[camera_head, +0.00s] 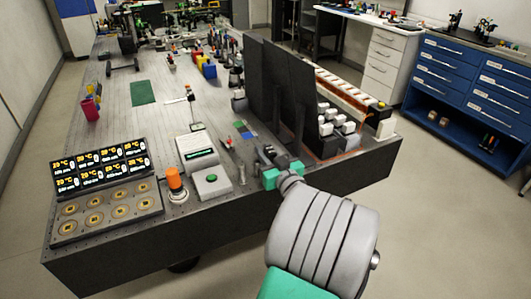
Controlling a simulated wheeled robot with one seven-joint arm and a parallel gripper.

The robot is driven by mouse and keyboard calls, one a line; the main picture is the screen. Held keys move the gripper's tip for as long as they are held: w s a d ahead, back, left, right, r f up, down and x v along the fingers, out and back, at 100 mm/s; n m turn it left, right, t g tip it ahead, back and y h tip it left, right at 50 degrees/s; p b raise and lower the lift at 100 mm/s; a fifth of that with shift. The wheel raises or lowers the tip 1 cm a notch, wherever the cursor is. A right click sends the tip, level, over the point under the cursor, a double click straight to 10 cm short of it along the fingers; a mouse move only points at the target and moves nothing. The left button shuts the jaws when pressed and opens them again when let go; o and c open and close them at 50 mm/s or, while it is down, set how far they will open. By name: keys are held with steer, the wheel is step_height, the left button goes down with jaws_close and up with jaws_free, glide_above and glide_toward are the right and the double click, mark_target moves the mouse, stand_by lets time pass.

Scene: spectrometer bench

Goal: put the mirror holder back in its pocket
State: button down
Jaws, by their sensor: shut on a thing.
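My gripper (264,154) is low over the near right part of the dark bench (115,250), beside the foot of a tall black panel. It is shut on a small dark thing, which I take to be the mirror holder; the gripper hides most of it, and its tilt cannot be told. I cannot make out the pocket in this view.
To the left are a green-button box (211,183), an orange knob (174,179), a white display device (197,149) and a display panel (100,170). Bare bench lies around the green mat (144,92).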

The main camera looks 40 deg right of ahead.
steer(key=shift+f, duration=0.1)
steer(key=c, duration=1.3)
jaws_free()
